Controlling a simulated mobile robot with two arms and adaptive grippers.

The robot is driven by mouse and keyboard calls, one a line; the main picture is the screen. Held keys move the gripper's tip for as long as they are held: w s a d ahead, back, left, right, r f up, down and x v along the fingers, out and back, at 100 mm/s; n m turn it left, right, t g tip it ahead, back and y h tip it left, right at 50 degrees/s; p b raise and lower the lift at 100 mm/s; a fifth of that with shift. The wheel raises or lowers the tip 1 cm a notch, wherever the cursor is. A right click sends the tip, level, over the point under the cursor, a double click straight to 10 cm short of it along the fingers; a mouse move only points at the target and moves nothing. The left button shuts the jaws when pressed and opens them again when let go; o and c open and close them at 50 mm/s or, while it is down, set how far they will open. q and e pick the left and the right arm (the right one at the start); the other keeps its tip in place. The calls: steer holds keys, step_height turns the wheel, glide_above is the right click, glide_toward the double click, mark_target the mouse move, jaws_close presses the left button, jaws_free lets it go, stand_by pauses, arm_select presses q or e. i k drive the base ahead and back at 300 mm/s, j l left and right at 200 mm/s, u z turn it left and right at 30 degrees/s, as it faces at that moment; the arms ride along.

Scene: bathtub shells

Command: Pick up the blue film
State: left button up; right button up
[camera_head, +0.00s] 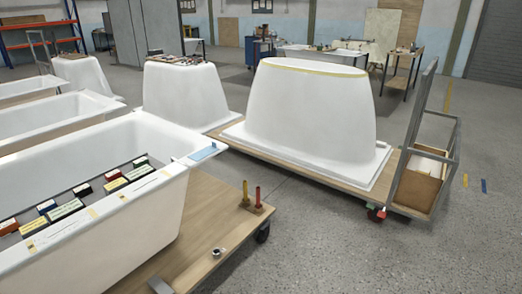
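A small light blue film (203,152) lies on the right end of the rim of the near white bathtub shell (160,215). The shell stands open side up on a wooden trolley deck (225,213). The film looks flat and thin. Neither of my grippers shows in the head view, and nothing touches the film.
Coloured blocks (67,210) lie on a tray across the near shell. An upturned white shell (310,110) sits on another trolley behind.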

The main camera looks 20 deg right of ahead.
mark_target(200, 154)
steer(key=z, duration=0.2)
steer(key=i+l+u, duration=0.1)
steer(key=u, duration=0.3)
steer(key=i+l+u, duration=0.15)
steer(key=u, duration=0.25)
steer(key=i+l+u, duration=0.15)
steer(key=u, duration=0.25)
